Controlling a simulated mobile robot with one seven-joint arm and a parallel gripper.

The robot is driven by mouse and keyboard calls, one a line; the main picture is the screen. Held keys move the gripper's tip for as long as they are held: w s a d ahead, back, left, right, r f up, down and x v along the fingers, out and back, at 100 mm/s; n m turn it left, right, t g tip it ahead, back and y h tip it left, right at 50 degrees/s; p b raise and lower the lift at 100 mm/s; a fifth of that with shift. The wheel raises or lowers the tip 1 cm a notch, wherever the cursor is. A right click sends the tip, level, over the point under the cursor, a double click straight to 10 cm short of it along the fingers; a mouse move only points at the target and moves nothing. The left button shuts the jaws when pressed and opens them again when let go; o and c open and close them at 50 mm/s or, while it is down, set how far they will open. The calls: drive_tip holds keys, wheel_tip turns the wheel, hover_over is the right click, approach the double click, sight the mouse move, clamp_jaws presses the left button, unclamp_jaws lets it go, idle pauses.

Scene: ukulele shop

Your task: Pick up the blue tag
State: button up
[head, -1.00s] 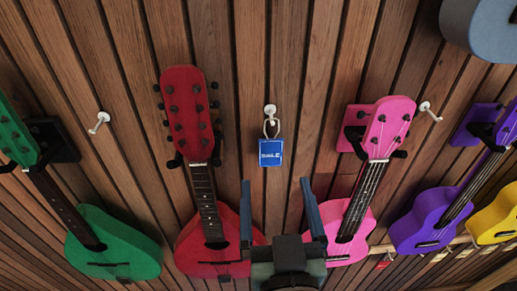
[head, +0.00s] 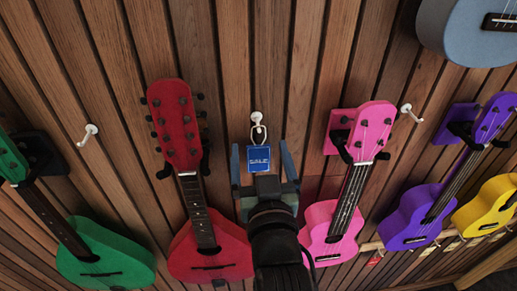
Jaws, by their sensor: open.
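The blue tag (head: 258,159) is a small square card with pale lettering. It hangs by a pale loop from a white hook (head: 256,117) on the wooden slat wall. My gripper (head: 260,163) is open, with one finger at the left of the tag and the other at the right. The tag shows between the fingertips; I cannot tell whether either finger touches it. The lower edge of the tag is close to the gripper's palm in the picture.
A red instrument (head: 205,245) hangs left of my gripper and a pink ukulele (head: 330,222) hangs close on the right. A green one (head: 105,255), a purple one (head: 415,215), a yellow one (head: 485,208) and a grey-blue one (head: 465,30) hang farther out. Bare white hooks (head: 88,132) stick out.

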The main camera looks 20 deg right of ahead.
drive_tip(key=shift+p+x, duration=0.3)
drive_tip(key=shift+x, duration=1)
drive_tip(key=c, duration=1.4)
drive_tip(key=shift+r, duration=0.15)
